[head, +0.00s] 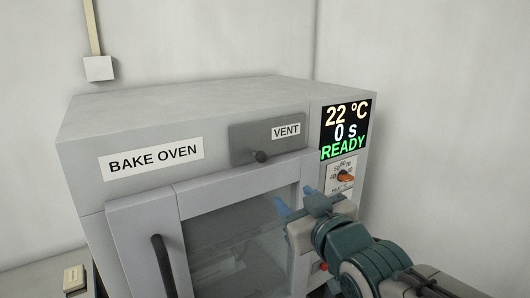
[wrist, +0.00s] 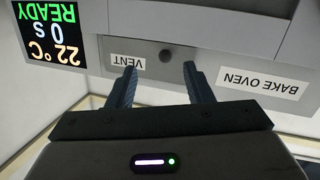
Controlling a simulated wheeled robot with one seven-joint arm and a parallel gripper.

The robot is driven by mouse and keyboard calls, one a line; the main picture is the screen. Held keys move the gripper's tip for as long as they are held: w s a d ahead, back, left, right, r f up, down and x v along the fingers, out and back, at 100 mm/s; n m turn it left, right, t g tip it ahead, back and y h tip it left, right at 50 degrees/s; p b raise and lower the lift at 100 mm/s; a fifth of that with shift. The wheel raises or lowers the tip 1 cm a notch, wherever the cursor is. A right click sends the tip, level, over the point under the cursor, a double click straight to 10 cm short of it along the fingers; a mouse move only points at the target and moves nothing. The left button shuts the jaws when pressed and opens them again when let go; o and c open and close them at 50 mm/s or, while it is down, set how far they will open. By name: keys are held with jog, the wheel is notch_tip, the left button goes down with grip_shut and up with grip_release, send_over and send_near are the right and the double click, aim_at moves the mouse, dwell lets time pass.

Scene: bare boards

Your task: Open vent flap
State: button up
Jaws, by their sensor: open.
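The vent flap (head: 267,137) is a dark grey plate labelled VENT on the upper front of the bake oven (head: 180,100). It lies flat against the oven front and looks shut. A small dark knob (head: 261,156) sits near its lower edge. In the wrist view, which is upside down, the flap (wrist: 150,72) and knob (wrist: 166,55) show beyond my fingertips. My gripper (head: 296,199) is open and empty, below and to the right of the flap in the head view. In the wrist view the knob lies between the lines of the two fingers (wrist: 160,68), apart from them.
The oven door (head: 230,238) with its window and dark handle (head: 164,266) is below the flap. A display (head: 345,130) reading 22 °C, 0 s, READY and an orange dial (head: 345,176) are at the right. A wall box (head: 99,68) hangs behind.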

aim_at(263, 159)
jog(key=shift+n+t+y, duration=0.3)
jog(key=shift+t+y, duration=0.2)
jog(key=shift+a+r+p+x, duration=0.1)
jog(key=shift+r+p+x, duration=0.45)
jog(key=shift+x, duration=1.75)
jog(key=shift+a+r+p+x, duration=0.25)
jog(key=shift+p+x, duration=0.55)
jog(key=shift+x, duration=1.5)
jog(key=shift+r+p+x, duration=0.45)
jog(key=shift+p+x, duration=0.2)
jog(key=shift+x, duration=1.65)
jog(key=shift+s, duration=0.15)
grip_shut()
